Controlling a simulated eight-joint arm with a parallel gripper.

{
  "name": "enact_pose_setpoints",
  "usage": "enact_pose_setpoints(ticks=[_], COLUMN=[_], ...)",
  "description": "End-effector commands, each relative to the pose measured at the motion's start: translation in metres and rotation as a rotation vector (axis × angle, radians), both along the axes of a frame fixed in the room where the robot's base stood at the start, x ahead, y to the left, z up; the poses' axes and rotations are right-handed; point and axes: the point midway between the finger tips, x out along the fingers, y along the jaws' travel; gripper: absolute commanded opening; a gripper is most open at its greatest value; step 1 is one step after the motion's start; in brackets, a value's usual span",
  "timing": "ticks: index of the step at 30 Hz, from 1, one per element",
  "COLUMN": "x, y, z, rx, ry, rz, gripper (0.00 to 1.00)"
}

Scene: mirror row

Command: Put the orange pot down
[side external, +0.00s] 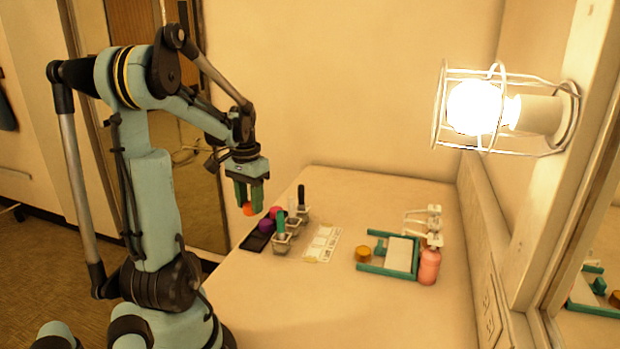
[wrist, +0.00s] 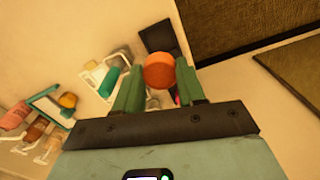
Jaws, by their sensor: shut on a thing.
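The orange pot (wrist: 159,71) is a small round pot held between the two green fingers of my gripper (wrist: 160,80) in the wrist view. In the side view my gripper (side external: 248,196) points down near the table's left edge, and the orange pot (side external: 249,209) shows at its fingertips. The pot appears to be above the table, near the dark tray (side external: 256,242) that holds a purple pot (side external: 265,226) and a magenta pot (side external: 276,212). The fingers hide part of the pot.
Small clear cups with dark sticks (side external: 282,243) stand right of the tray, beside a white palette (side external: 322,243). A teal frame (side external: 388,270), a yellow-brown pot (side external: 362,255) and a pink bottle (side external: 429,266) stand further right. A caged lamp (side external: 478,107) juts from the wall. The table front is clear.

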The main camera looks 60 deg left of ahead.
Motion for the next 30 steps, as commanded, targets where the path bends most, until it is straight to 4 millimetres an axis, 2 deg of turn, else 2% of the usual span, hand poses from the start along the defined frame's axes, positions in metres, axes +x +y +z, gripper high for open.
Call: enact_pose_setpoints(ticks=[5, 15, 23, 26, 30], x=[0.0, 0.0, 0.062, 0.092, 0.146], y=[0.0, -0.001, -0.004, -0.01, -0.029], z=[0.016, 0.06, 0.066, 0.067, 0.068], rx=[0.0, 0.0, 0.0, 0.0, 0.0], ry=[0.0, 0.0, 0.0, 0.0, 0.0], rz=[0.0, 0.0, -0.008, -0.009, -0.011], gripper=[0.1, 0.1, 0.1, 0.1, 0.1])
